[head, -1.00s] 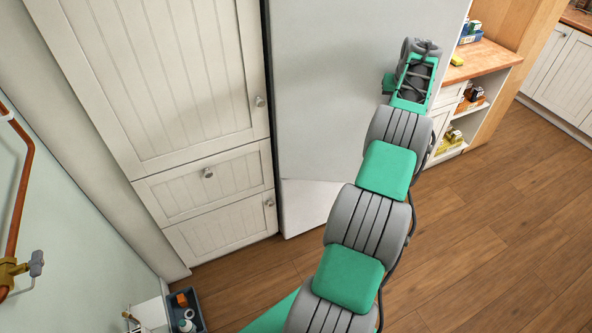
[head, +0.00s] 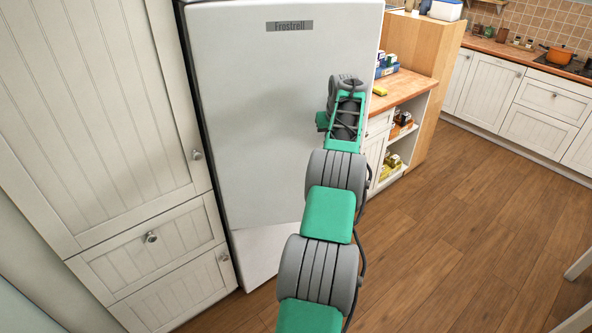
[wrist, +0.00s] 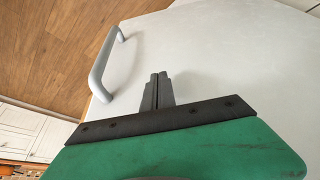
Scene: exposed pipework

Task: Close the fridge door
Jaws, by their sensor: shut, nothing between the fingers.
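The white fridge door (head: 265,120), with a "Frostrell" label near its top, fills the middle of the head view. A lower white panel (head: 262,255) shows beneath it. I cannot tell from these views how wide any gap at the door is. In the wrist view the pale door face (wrist: 215,65) spreads ahead of my gripper (wrist: 159,76), with the grey bar handle (wrist: 104,68) to the left. The gripper's fingers are together and empty, pointing at the door face; contact is unclear. In the head view my wrist hides the fingertips, in front of the door's right side.
A white panelled cabinet (head: 105,110) with knobs stands close on the fridge's left. A wood-topped shelf unit (head: 400,90) with small boxes stands on the right. The wooden floor (head: 450,220) to the right is clear.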

